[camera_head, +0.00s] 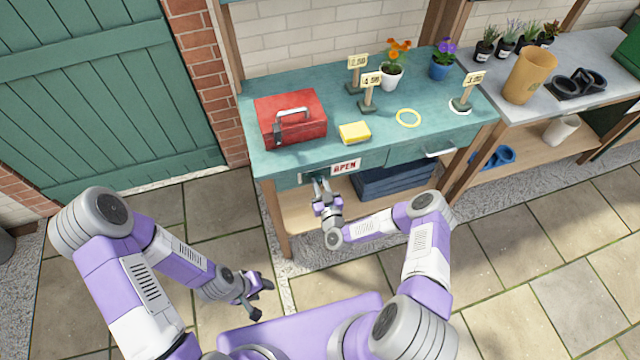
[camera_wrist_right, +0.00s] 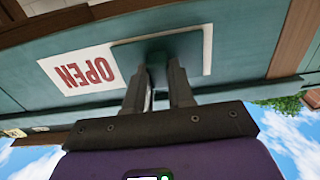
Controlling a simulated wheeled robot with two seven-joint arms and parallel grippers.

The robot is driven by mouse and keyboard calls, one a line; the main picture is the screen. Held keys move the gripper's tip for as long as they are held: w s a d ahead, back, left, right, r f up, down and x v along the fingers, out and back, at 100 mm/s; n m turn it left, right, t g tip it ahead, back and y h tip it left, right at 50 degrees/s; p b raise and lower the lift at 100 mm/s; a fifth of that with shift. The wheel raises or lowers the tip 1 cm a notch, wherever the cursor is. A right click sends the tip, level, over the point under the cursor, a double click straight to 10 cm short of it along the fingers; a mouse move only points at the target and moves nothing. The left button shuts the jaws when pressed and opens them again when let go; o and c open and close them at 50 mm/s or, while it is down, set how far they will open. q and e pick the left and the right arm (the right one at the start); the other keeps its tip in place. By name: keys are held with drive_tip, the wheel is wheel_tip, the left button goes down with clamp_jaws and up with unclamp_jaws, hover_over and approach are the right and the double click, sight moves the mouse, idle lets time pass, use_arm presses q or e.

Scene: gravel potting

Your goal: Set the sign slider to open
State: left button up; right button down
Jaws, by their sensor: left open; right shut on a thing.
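The sign is a white strip on the table's front edge with red letters reading OPEN (camera_head: 346,167); it also shows upside down in the right wrist view (camera_wrist_right: 80,72). A teal slider plate (camera_wrist_right: 188,52) covers the part of the strip beside the word, with a white margin showing past it. The word OPEN is uncovered. My right gripper (camera_head: 319,183) is at the slider, left of the word in the head view. In the wrist view its fingers (camera_wrist_right: 158,80) are shut on the slider's small knob, mostly hidden between them. My left gripper (camera_head: 262,292) is open and empty, low over the paving.
The teal table (camera_head: 290,165) carries a red toolbox (camera_head: 290,120), a yellow sponge (camera_head: 355,132), a yellow ring (camera_head: 408,118), several price signs and two flower pots. A drawer handle (camera_head: 440,153) sticks out right of the sign. Dark blue crates (camera_head: 395,183) stand on the shelf below.

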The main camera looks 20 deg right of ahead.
drive_tip(key=shift+a, duration=0.5)
drive_tip(key=c, duration=1)
unclamp_jaws()
drive_tip(key=shift+a, duration=0.1)
drive_tip(key=shift+o, duration=0.2)
drive_tip(key=s, duration=0.7)
drive_tip(key=shift+s+d, duration=0.2)
drive_tip(key=shift+s, duration=0.05)
